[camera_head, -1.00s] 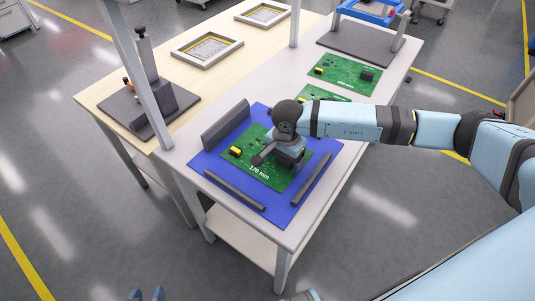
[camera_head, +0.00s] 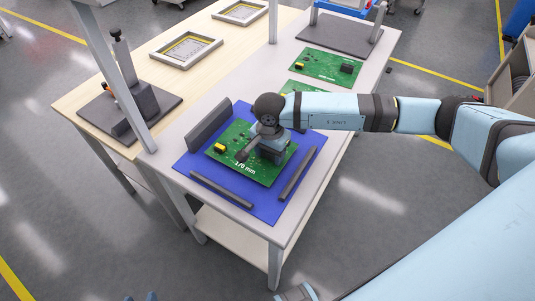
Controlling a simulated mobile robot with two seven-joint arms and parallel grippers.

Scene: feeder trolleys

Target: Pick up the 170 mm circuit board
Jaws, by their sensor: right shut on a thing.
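The green circuit board marked 170 mm (camera_head: 222,153) is over the blue mat (camera_head: 190,163) on the near part of the table. It looks level, with a yellow part near its left corner. I cannot tell for sure whether a small gap separates it from the mat. My right gripper (camera_head: 262,153) points down at the middle of the board and is shut on it. The gripper and wrist hide the board's middle and part of its far side. The fingertips are hard to make out. My left gripper does not show clearly.
Dark rails (camera_head: 210,124) stand around the mat's edges. Other green boards (camera_head: 325,67) lie farther back, one partly behind my right arm. A white post (camera_head: 117,75) rises at the table's left edge. A wooden table (camera_head: 75,99) adjoins on the left, bearing frames (camera_head: 186,50) and a dark fixture.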

